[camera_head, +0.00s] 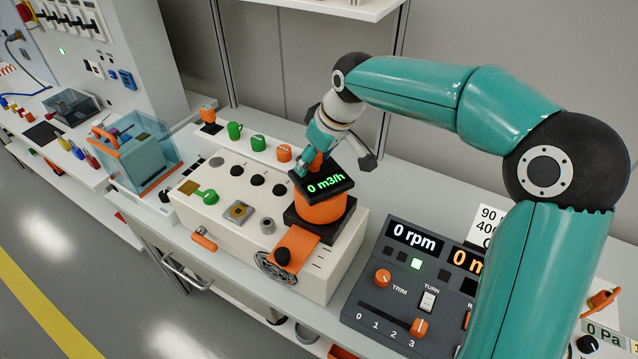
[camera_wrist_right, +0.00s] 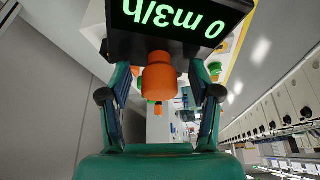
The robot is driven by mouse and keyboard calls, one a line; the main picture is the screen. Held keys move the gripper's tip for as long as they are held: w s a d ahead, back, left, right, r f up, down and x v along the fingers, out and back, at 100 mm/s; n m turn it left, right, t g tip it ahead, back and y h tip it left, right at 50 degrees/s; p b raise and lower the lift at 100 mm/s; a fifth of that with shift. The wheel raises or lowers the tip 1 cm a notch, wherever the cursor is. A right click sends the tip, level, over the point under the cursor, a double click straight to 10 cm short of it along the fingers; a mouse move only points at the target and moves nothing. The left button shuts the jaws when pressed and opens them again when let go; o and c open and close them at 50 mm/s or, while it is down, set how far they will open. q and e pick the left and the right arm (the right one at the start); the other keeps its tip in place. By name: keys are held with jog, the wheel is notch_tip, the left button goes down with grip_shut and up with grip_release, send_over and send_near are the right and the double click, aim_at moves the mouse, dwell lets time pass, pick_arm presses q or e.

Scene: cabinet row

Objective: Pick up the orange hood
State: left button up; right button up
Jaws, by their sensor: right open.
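An orange capped piece (camera_head: 317,160), which looks like the orange hood, is partly hidden behind the black "0 m3/h" display (camera_head: 324,185) and my gripper in the head view. My right gripper (camera_head: 319,163) reaches down just behind this display. In the right wrist view, the orange piece (camera_wrist_right: 158,78) sits between the two spread teal fingers of the gripper (camera_wrist_right: 160,70), with a visible gap on each side. The gripper is open and holds nothing. Whether a finger touches the display (camera_wrist_right: 180,22) I cannot tell. My left gripper is not in view.
The display tops an orange round body (camera_head: 322,210) on a cream control box (camera_head: 235,205). Green and orange pieces (camera_head: 284,152) stand in a row behind the box. A dark "0 rpm" console (camera_head: 400,285) stands to the right. A grey wall is close behind.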

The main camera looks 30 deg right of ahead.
grip_shut()
jog(key=shift+r, duration=0.15)
dwell(0.4)
